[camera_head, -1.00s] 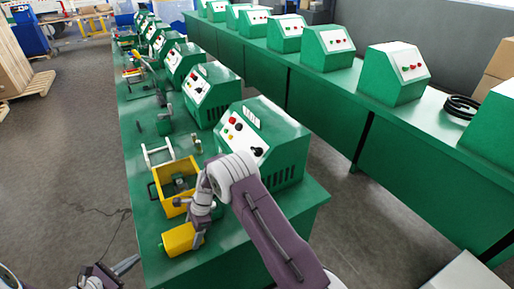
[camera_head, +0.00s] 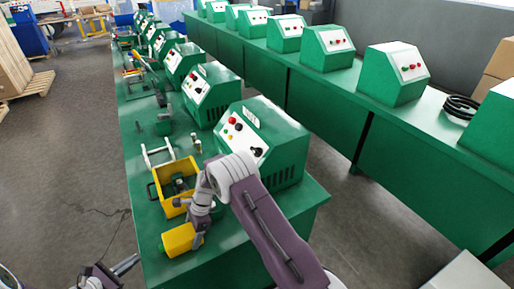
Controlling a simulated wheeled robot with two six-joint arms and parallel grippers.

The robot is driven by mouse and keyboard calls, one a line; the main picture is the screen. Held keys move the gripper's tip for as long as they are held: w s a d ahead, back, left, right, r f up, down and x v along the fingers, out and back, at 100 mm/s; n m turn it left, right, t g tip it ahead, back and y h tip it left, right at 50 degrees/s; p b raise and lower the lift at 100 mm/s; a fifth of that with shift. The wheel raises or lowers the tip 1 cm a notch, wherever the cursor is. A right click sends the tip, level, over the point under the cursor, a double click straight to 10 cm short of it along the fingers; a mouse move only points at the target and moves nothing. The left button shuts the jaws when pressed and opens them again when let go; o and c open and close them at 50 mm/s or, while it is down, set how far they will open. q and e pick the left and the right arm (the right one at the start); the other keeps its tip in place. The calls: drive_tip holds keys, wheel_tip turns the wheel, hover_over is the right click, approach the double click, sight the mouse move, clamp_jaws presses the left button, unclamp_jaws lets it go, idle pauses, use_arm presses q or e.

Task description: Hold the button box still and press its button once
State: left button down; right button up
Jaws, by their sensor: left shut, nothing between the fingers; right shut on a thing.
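The button box is a small yellow box (camera_head: 178,240) near the front left corner of the green bench, with a green button (camera_head: 161,248) on its left side. My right gripper (camera_head: 197,236) reaches down from the right and is shut on the box's right end; its fingertips are small and partly hidden by my arm. My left gripper (camera_head: 128,266) is low at the left, off the bench edge, shut and empty. It is apart from the box, to its left and a little lower in the picture.
A yellow open bin (camera_head: 158,187) with dark items stands behind the box. A green machine (camera_head: 262,148) with a control panel stands to the right. The green bench top (camera_head: 235,245) is bare in front of it. A second bench row runs along the right.

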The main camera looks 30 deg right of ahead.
idle(0.4)
drive_tip(key=o, duration=1.6)
drive_tip(key=v, duration=1.2)
